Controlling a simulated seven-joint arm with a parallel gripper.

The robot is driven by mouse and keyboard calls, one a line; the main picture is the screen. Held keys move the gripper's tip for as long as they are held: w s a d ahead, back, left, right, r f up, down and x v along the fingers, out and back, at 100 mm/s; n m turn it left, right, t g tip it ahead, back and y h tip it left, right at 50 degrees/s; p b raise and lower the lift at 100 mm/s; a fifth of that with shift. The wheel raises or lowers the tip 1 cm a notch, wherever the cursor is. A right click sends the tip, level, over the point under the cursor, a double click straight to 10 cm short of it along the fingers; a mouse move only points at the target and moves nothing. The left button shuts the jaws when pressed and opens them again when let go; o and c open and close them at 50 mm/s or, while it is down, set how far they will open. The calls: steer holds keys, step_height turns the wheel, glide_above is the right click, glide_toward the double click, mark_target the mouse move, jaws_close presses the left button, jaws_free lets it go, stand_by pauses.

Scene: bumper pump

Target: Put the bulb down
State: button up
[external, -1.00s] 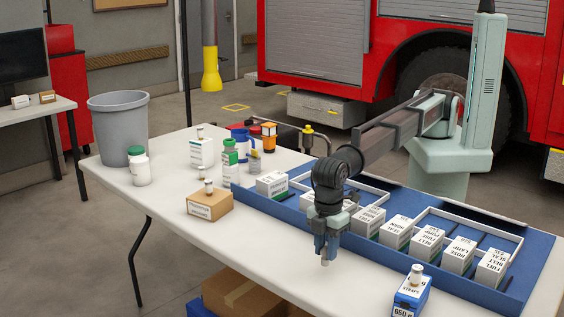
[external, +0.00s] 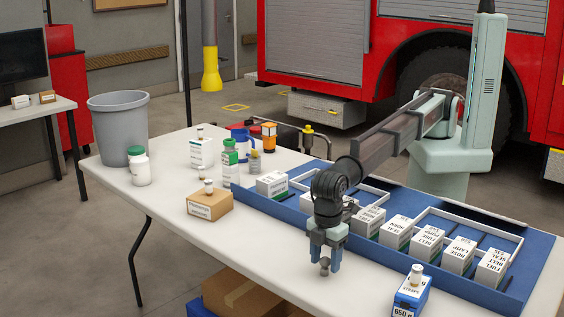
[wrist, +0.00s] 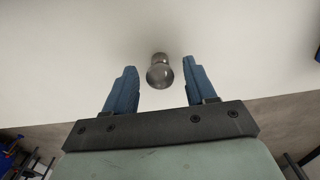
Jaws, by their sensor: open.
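The bulb (wrist: 159,72) is a small grey, rounded piece on the white tabletop in the wrist view. It lies between the two blue fingers of my gripper (wrist: 160,88), with a gap to each finger. In the external view the bulb (external: 325,266) shows as a small pale-grey piece at the fingertips of my gripper (external: 325,262), over the front part of the table. My gripper is open and points down. Whether the bulb stands upright or lies tilted is too small to tell.
A blue tray (external: 508,297) with several white boxes lies right behind my gripper. A blue box (external: 410,297) stands to the right, near the front edge. A brown carton (external: 210,206) stands to the left. The white table (external: 270,243) is clear between carton and gripper.

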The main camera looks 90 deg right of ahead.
mark_target(326, 257)
step_height(326, 257, up, 12)
steer(key=shift+r, duration=0.15)
stand_by(0.6)
